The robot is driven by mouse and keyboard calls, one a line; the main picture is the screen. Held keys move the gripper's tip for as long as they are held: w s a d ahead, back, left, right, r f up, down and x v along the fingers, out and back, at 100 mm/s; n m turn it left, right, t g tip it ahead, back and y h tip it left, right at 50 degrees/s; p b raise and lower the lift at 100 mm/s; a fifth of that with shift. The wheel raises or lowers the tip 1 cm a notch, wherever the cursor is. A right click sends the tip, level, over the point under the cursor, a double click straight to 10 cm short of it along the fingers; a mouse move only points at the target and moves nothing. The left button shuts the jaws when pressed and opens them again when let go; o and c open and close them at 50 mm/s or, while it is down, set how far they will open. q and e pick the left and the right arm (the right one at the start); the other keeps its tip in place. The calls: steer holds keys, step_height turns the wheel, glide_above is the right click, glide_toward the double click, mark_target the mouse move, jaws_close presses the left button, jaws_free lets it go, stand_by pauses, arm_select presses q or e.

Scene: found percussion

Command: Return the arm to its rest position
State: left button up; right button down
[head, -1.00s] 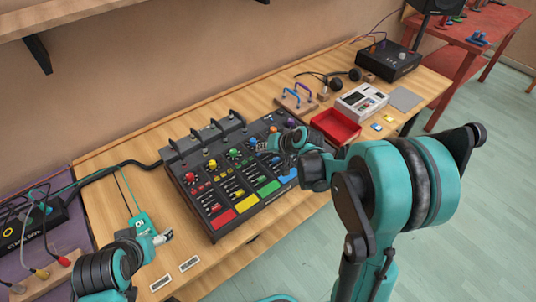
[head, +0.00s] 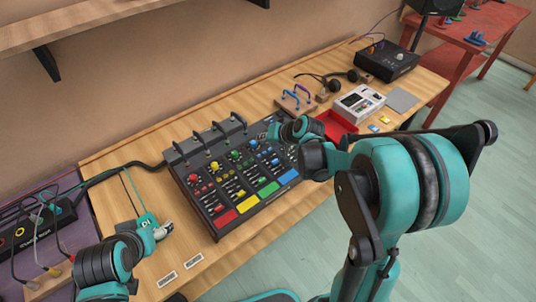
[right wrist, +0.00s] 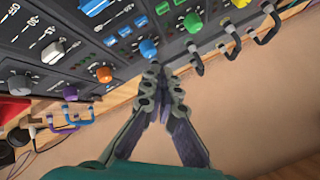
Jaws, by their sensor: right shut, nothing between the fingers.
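My right gripper (head: 271,131) is over the far right part of the black mixer (head: 207,210), partly hidden by my own wrist. In the right wrist view its fingers (right wrist: 155,72) are together with nothing between them, beside a blue knob (right wrist: 148,49). I cannot tell whether they touch the panel. My left gripper (head: 162,231) is at the lower left, beside a teal box (head: 147,220) marked "DI" with a thin cable. Its fingers are too small and covered to read, and I cannot tell whether it touches the box.
Black handles (right wrist: 232,47) stand up along the mixer's back edge. A red tray (head: 335,122), a white device (head: 360,103), headphones (head: 345,79) and a black box (head: 388,64) are to the right. Two labels lie on bare wood at the front left. A shelf (head: 90,25) hangs above.

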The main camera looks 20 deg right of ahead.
stand_by(0.3)
steer(key=s+r+n+h, duration=0.2)
steer(key=s, duration=1)
steer(key=s+a+r+n+g+h, duration=0.1)
steer(key=s+r+h, duration=0.1)
steer(key=s, duration=1.1)
steer(key=shift+r+n, duration=0.4)
steer(key=shift+r, duration=0.15)
